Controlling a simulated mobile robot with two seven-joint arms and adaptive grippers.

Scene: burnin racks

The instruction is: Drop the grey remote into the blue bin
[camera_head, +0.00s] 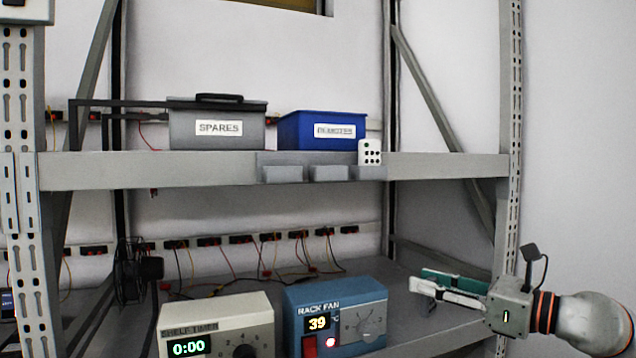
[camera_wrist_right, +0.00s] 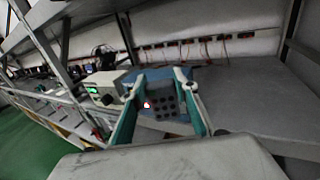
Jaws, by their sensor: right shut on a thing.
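The grey remote (camera_wrist_right: 166,104), with rows of dark buttons, sits between the fingers of my right gripper (camera_wrist_right: 160,95) in the right wrist view. My right gripper (camera_head: 432,283) is shut on it, above the lower shelf at the right in the head view. There the fingers mostly hide the remote. The blue bin (camera_head: 320,132), labelled REMOTES, stands on the upper shelf, up and to the left of the gripper. Its inside is hidden from this low angle. My left gripper is not in view.
A grey SPARES box (camera_head: 217,128) with a lid stands left of the bin. A white remote (camera_head: 369,152) stands in a holder at the upper shelf's edge (camera_head: 450,166). A blue RACK FAN box (camera_head: 336,315) and a beige timer (camera_head: 216,328) sit below.

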